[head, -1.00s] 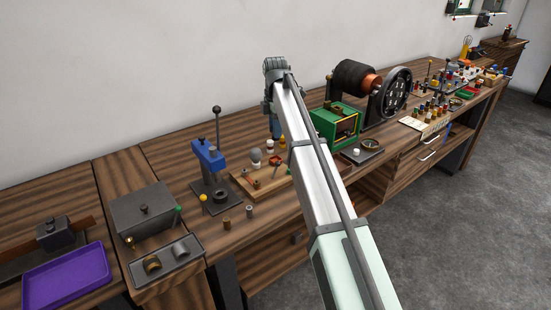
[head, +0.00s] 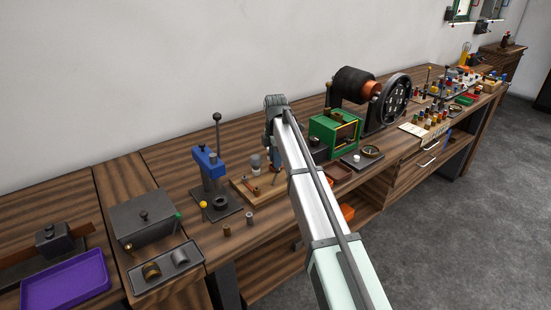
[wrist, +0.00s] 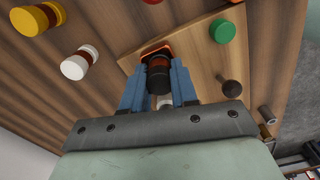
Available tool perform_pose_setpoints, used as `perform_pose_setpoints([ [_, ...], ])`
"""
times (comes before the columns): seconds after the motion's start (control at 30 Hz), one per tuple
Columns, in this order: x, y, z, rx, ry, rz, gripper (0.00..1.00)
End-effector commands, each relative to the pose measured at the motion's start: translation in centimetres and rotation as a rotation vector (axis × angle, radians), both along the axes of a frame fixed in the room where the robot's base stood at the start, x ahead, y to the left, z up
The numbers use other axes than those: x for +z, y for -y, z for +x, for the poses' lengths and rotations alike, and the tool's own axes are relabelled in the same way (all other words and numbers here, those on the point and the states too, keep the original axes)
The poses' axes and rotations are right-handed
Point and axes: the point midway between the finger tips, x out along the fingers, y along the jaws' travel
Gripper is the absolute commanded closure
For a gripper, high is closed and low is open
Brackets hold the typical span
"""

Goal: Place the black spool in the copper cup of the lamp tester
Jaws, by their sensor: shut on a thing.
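The black spool (wrist: 159,82), with a reddish-brown winding, is held between the blue fingers of my gripper (wrist: 159,66). In the head view my gripper (head: 274,160) is low over the lamp tester's wooden board (head: 243,188), right of its pale bulb (head: 255,161). The board (wrist: 195,50) also shows under the spool in the wrist view. An orange-copper edge (wrist: 154,47) shows just past the spool's far end; I cannot tell whether this is the cup or whether the spool touches it. The spool is hidden in the head view.
Yellow (wrist: 38,19) and white (wrist: 77,64) spools stand beside the board, with a green-topped piece (wrist: 222,31) and dark knob (wrist: 231,88) on it. A blue press (head: 210,165) stands left and a green box (head: 335,130) right.

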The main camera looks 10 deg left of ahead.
Motion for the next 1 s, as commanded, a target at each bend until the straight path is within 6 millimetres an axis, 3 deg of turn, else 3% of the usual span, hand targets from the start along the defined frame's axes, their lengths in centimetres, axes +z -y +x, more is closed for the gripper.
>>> perform_pose_setpoints([
  [0.2,-0.3,0.0,0.0,0.0,-0.001,0.0,1.0],
  [0.23,-0.3,0.0,0.0,0.0,-0.001,0.0,0.7],
  [0.47,-0.3,0.0,0.0,0.0,-0.001,0.0,0.48],
  [0.77,-0.1,0.0,0.0,0.0,0.0,0.0,0.46],
  [1.0,2.5,0.0,0.1,0.0,0.001,0.0,0.46],
])
